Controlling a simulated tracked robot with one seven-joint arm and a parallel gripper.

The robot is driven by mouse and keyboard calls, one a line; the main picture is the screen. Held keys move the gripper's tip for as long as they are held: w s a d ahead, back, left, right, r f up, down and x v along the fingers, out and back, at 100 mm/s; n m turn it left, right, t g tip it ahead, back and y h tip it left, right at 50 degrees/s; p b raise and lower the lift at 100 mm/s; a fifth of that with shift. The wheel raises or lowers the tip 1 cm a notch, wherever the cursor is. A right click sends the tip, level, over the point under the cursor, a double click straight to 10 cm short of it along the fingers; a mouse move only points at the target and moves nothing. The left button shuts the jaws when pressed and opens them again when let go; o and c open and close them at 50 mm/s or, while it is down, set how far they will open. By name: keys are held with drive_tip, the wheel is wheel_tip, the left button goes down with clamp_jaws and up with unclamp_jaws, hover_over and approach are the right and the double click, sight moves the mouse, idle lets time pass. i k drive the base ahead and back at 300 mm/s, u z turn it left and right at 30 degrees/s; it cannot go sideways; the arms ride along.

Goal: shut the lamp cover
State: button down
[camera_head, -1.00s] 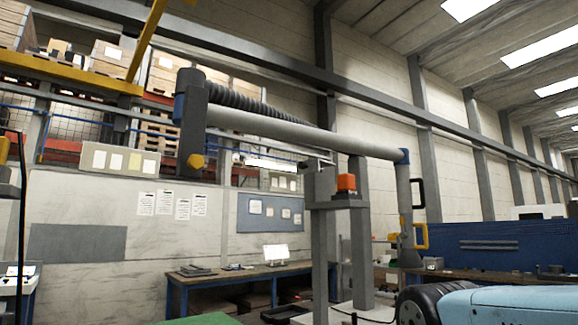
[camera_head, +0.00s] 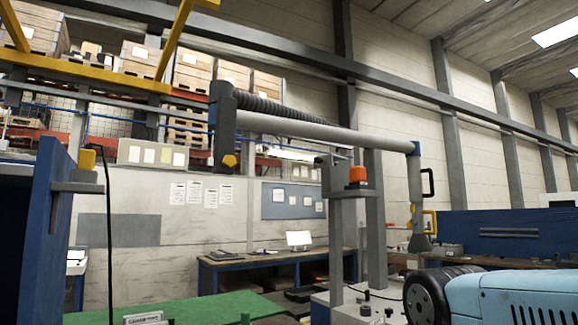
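I cannot single out a lamp cover for certain in this view. A long pale-grey tube (camera_head: 310,131) runs level across the middle, with a dark-grey end piece (camera_head: 223,130) hanging at its left end and a grey vertical part (camera_head: 417,200) with a black handle at its right end. A small orange part (camera_head: 357,175) sits on top of a grey stand (camera_head: 338,235) below the tube. My gripper is not in view.
A green surface (camera_head: 210,308) spans the lower middle. A blue panel (camera_head: 45,225) with a grey bracket stands close at left. A light-blue rounded body (camera_head: 515,295) with a black ribbed part fills the lower right. A workbench (camera_head: 245,263) stands at the back wall.

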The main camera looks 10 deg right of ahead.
sight(324, 161)
drive_tip(key=u, duration=0.45)
drive_tip(key=i, duration=1.45)
drive_tip(key=z, duration=0.25)
